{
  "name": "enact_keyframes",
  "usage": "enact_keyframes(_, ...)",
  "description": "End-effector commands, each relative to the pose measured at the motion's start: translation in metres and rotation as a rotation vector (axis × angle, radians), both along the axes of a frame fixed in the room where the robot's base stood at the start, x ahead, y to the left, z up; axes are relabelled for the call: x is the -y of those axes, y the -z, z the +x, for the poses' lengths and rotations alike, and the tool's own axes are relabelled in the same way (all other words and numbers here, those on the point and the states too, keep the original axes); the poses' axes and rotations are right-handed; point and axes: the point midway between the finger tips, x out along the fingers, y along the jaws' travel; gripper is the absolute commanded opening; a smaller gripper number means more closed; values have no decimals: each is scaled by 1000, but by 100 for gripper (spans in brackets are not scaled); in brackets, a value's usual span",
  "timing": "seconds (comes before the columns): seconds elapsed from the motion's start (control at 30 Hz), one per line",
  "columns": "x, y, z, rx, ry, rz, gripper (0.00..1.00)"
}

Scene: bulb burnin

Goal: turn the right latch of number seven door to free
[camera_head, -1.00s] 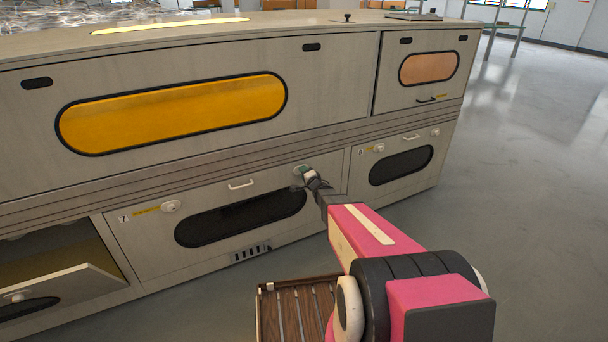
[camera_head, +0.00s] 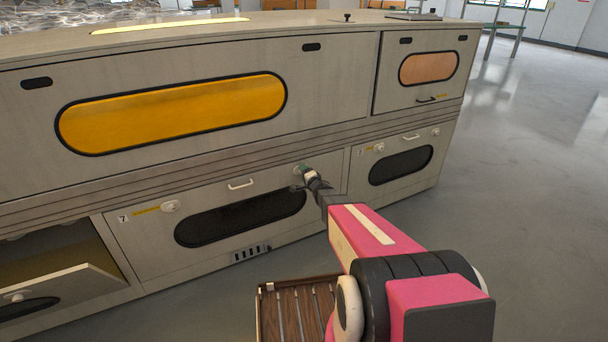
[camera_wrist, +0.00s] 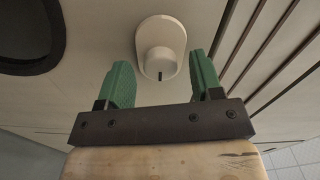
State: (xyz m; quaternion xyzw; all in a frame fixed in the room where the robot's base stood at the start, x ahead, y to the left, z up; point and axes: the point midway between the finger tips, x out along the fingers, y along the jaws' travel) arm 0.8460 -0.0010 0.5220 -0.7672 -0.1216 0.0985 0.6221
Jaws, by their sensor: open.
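The number seven door (camera_head: 150,255) is a pale lower panel with a dark oval window, and it looks closed. Its left latch (camera_head: 170,206) is a white round knob beside a yellow strip. The right latch (camera_wrist: 160,62) shows in the wrist view as a white knob on an oval plate, with a short dark mark on its side towards my palm. My gripper (camera_wrist: 160,68) is open, its green fingers on either side of the knob with visible gaps. In the head view my gripper (camera_head: 305,173) is at the door's upper right and hides most of this latch.
A white handle (camera_head: 241,184) sits on the door's upper edge. At left, a neighbouring door (camera_head: 75,290) hangs open. Another closed door (camera_head: 385,185) is to the right. A slatted wooden tray (camera_head: 295,305) is below my arm. Open floor lies to the right.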

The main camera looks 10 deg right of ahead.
Motion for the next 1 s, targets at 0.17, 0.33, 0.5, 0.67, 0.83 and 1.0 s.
enact_keyframes(0.17,6,-1,-20,-1,0,0,60)
enact_keyframes(0.33,15,-1,-50,-1,1,0,60)
enact_keyframes(0.5,25,-2,-80,0,1,1,60)
enact_keyframes(0.67,31,0,-97,-1,1,2,60)
enact_keyframes(0.83,33,0,-100,0,0,1,60)
enact_keyframes(1.0,32,0,-99,0,0,1,60)
